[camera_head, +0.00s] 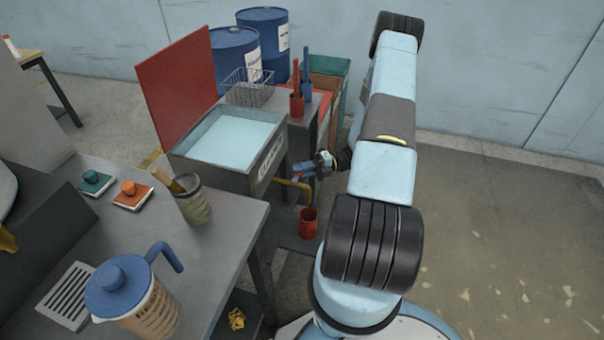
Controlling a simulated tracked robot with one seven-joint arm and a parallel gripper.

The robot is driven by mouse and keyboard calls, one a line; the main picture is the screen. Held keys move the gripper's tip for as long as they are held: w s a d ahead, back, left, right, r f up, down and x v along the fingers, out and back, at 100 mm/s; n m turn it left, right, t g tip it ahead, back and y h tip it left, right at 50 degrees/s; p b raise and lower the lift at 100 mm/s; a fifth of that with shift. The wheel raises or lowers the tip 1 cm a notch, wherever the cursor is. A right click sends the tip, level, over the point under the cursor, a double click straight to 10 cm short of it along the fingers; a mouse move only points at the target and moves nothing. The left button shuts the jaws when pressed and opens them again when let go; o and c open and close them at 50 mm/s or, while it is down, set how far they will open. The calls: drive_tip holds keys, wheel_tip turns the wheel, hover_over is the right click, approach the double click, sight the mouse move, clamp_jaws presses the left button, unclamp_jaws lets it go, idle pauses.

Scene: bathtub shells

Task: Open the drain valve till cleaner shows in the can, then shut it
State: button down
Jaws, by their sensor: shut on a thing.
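The drain valve (297,177) sits on the front of a grey tank (228,172) labelled "CLEANER", with pale blue liquid inside. A yellow-brown drain pipe (303,187) bends down from it. My gripper (308,170) is at the valve from the right, shut on its handle; the fingers hide most of the handle, and I cannot tell how far it is turned. A red can (308,224) stands below the pipe's end. No liquid stream shows between pipe and can. The can's inside looks dark, and I cannot tell whether cleaner is in it.
The tank's red lid (180,90) stands open. A wire basket (249,88) and red and blue pots (297,104) stand behind the tank. Blue drums (237,52) are at the back. A grey workbench (190,245) holds a blue-lidded pitcher (120,290) and a jar (193,205).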

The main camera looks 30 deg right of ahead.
drive_tip(key=shift+w+a+f+n+g, duration=0.15)
drive_tip(key=shift+n+g, duration=0.35)
drive_tip(key=shift+g, duration=0.3)
drive_tip(key=shift+w+a+f+n+g, duration=0.15)
drive_tip(key=shift+n+g, duration=0.35)
drive_tip(key=shift+g, duration=0.3)
drive_tip(key=shift+s+r, duration=0.1)
drive_tip(key=c, duration=1.1)
unclamp_jaws()
drive_tip(key=shift+r, duration=0.1)
drive_tip(key=d, duration=1.3)
drive_tip(key=shift+w+d, duration=0.2)
drive_tip(key=shift+d, duration=0.2)
